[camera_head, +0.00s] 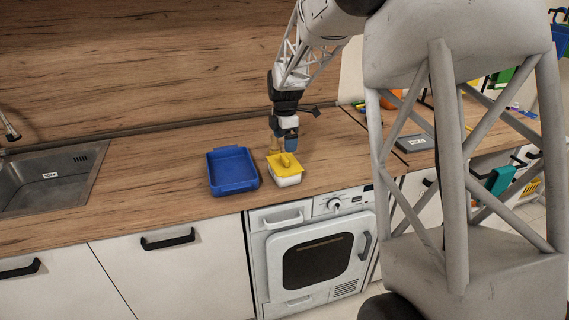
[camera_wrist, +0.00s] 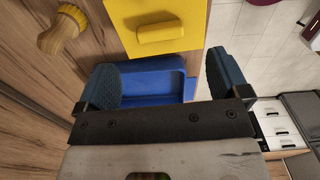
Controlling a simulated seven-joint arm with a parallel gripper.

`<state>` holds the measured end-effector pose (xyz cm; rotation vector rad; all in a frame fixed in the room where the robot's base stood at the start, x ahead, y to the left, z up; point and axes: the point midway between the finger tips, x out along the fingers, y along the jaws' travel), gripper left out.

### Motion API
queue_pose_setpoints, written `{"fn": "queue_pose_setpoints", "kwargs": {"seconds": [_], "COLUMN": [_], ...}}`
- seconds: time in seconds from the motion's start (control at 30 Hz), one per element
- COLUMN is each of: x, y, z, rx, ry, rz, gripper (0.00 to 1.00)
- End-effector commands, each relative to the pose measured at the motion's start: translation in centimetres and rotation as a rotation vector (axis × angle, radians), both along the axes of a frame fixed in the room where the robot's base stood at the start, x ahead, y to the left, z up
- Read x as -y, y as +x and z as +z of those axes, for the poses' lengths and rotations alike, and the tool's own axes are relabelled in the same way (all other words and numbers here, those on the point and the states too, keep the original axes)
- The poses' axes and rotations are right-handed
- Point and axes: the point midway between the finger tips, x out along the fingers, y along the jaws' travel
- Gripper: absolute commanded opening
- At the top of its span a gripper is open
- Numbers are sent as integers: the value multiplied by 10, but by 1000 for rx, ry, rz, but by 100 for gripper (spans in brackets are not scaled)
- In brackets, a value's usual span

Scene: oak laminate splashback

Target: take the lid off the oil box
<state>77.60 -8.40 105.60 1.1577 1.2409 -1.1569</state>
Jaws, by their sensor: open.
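The oil box (camera_head: 287,181) is a small white box on the wooden worktop, with its yellow lid (camera_head: 274,169) on top. The lid has a raised yellow handle (camera_wrist: 160,32), seen at the top of the wrist view. My gripper (camera_head: 286,143) is just behind and above the lid, pointing down, in the head view. In the wrist view its two blue-grey fingers (camera_wrist: 165,80) are spread wide and empty, with the lid beyond their tips. No contact between fingers and handle shows. The white box is hidden under the lid in the wrist view.
A blue tray (camera_head: 233,188) stands just left of the oil box. The front edge is near the box.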

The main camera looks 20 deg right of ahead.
Motion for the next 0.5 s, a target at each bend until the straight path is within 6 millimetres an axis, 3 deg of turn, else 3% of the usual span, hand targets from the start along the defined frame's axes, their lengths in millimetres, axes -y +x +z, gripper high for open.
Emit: {"fn": "queue_pose_setpoints", "kwargs": {"seconds": [0.2, 0.5], "x": [0, 0], "y": [0, 0], "z": [-15, -16], "rx": [-1, -1], "ry": [0, 0], "rz": [0, 0], "gripper": [94, 94]}}
